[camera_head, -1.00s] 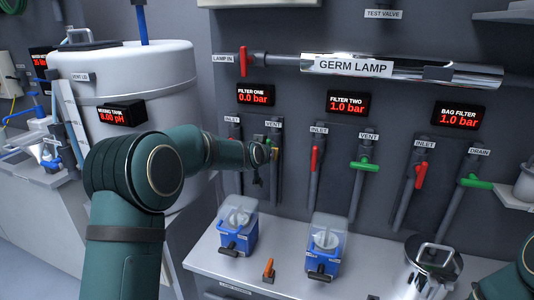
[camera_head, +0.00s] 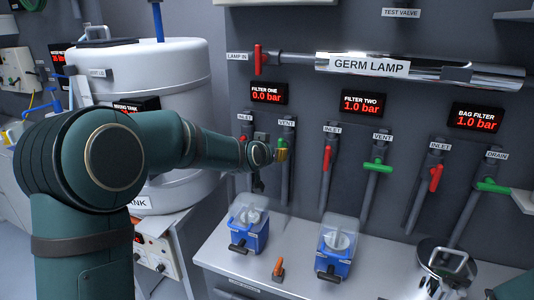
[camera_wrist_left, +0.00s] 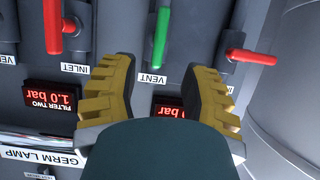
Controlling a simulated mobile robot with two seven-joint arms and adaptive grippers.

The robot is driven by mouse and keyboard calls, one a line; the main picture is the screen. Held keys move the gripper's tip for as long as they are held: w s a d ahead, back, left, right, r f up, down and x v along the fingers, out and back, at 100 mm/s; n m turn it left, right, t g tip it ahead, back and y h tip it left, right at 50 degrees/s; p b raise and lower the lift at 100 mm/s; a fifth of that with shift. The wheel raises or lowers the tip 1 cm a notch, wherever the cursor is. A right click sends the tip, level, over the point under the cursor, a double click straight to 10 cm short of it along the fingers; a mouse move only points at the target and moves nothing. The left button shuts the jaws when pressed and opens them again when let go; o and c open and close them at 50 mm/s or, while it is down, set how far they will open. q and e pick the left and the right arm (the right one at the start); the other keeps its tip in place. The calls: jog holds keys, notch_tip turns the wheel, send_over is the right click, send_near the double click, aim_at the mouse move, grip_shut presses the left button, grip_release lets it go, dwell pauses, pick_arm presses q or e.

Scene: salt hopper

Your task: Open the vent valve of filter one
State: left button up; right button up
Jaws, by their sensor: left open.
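The vent valve of filter one has a green handle (camera_wrist_left: 161,38), which in the upside-down left wrist view lies along its grey pipe, above the VENT label (camera_wrist_left: 152,78). In the head view only a bit of green (camera_head: 285,135) shows below the VENT label (camera_head: 286,122); my gripper hides part of it. My left gripper (camera_head: 279,152) is in front of that pipe. Its two yellow fingers (camera_wrist_left: 161,68) are open, one on each side of the handle in the wrist view. I cannot tell any contact. My right gripper is not in view.
Filter one's red inlet handle (camera_head: 243,142) is close by on the left. Filter two has a red inlet handle (camera_head: 326,157) and a green vent handle (camera_head: 377,166). Filter one's display (camera_head: 268,92) reads 0.0 bar. Two blue boxes (camera_head: 250,230) stand on the bench below.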

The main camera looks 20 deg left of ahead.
pick_arm(q)
jog(key=v, duration=0.3)
jog(key=shift+s+r, duration=0.1)
jog(key=shift+s, duration=0.1)
jog(key=s+d+f+g, duration=0.2)
jog(key=s+f, duration=0.1)
jog(key=f, duration=0.5)
jog(key=s+d+f+g+h, duration=0.1)
jog(key=s+d+f, duration=0.1)
jog(key=f, duration=0.7)
jog(key=s+d+f+g, duration=0.2)
jog(key=s+f, duration=0.2)
jog(key=f, duration=0.4)
jog(key=shift+s+d+f+g, duration=0.1)
jog(key=shift+s+f+g, duration=0.2)
jog(key=shift+s, duration=0.1)
jog(key=s+d+f+n+g+h, duration=0.1)
jog(key=s+d+f+g, duration=0.2)
jog(key=s+f, duration=0.4)
jog(key=s+d+f+g+h, duration=0.1)
jog(key=s+d+f+g, duration=0.2)
jog(key=s+f, duration=0.5)
jog(key=s+d, duration=0.1)
jog(key=s, duration=0.6)
jog(key=shift+s+d+f+n, duration=0.15)
jog(key=shift+s+d+n, duration=0.05)
jog(key=shift+s+n, duration=0.2)
